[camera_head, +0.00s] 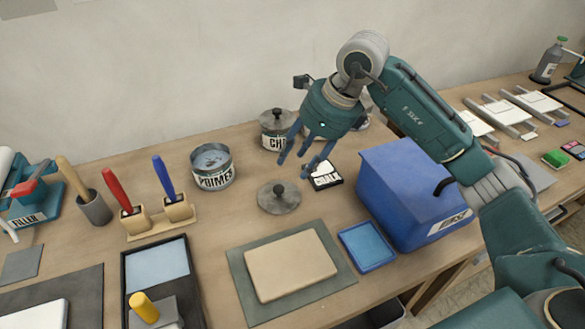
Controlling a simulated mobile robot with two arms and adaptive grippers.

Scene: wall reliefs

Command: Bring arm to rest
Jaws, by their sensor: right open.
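My right gripper (306,160) is open and hangs above the workbench, with its fingers pointing down. Nothing shows between its fingers. It is near a round grey lid (279,198) lying on the bench and a small black-and-white chalk box (325,177). My right arm (425,115) comes in from the right and reaches over a blue bin (405,200). My left gripper is not in view.
An open primer can (212,167) stands left of the gripper. Red- and blue-handled tools (162,215) stand in a wooden holder. A beige board (290,266) lies on a grey mat beside a shallow blue tray (367,246). The wall (200,60) closes off the back.

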